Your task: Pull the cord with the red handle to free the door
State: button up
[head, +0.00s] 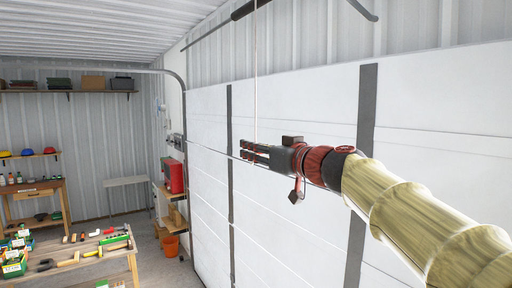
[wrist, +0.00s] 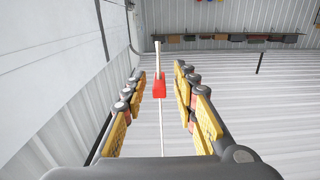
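The red handle (wrist: 159,88) shows in the wrist view between the two rows of yellow-padded fingers, with a gap on each side. A thin pale cord (wrist: 161,130) runs from it toward the gripper's palm. In the head view the cord (head: 256,75) hangs from a dark overhead rail down to my gripper (head: 246,151); the handle cannot be made out there. My gripper (wrist: 157,77) is open, its fingers around the handle without visible contact. The white garage door (head: 290,110) stands closed behind the gripper.
A workbench (head: 75,265) with tools stands at lower left. An orange bucket (head: 170,246) and a red box (head: 173,175) are near the door's far end. Wall shelves (head: 68,92) line the back. The air around my gripper looks clear, with the door close behind it.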

jog(key=c, duration=0.4)
jog(key=c, duration=0.3)
grip_shut()
